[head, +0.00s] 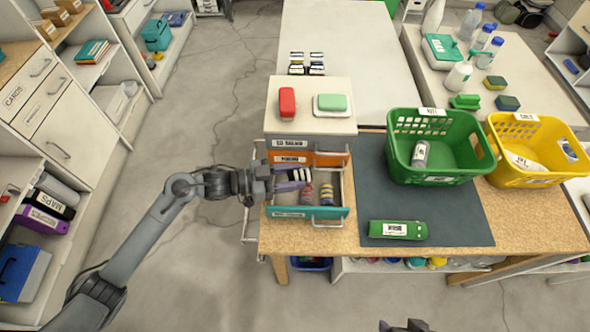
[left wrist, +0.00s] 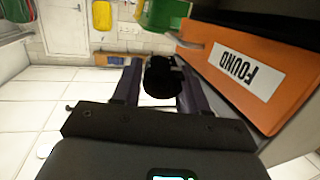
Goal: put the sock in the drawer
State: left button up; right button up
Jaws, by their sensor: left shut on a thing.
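My left gripper (head: 293,178) is shut on a dark rolled sock, over the left part of the open teal drawer (head: 330,213). In the left wrist view the sock (left wrist: 163,77) is a black bundle between the two fingers (left wrist: 158,88). Rolled striped things, one reddish (head: 307,195) and one yellow and dark (head: 326,194), lie in the drawer. The sock appears above the drawer floor; contact is unclear. A dark part at the bottom edge (head: 405,326) seems to be my right gripper; its fingers are cut off.
The shut orange drawer (head: 325,160), labelled FOUND in the left wrist view (left wrist: 247,75), is just above the open one. A red block (head: 287,102) and a green block (head: 332,102) sit on the cabinet. Green (head: 408,150) and yellow (head: 497,150) baskets stand right.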

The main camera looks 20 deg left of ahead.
pick_arm(q)
jog(key=shift+s+a+m+g+h, duration=0.1)
jog(key=shift+a+m+g+h, duration=0.2)
jog(key=shift+a+m+g, duration=0.25)
jog(key=shift+s+a+f+m+g+h+b, duration=0.2)
jog(key=shift+a+f+g+b, duration=0.15)
jog(key=shift+f+b, duration=0.5)
jog(key=shift+s+a+f+m+g+h+b, duration=0.1)
jog(key=shift+s+a+f+m+g+b, duration=0.2)
jog(key=shift+f+b, duration=0.55)
jog(key=shift+s+a+f+m+g+h+b, duration=0.2)
jog(key=shift+f+g+b, duration=0.3)
jog(key=shift+f, duration=0.5)
jog(key=shift+w, duration=0.1)
jog(key=o, duration=1.1)
jog(key=shift+a, duration=0.1)
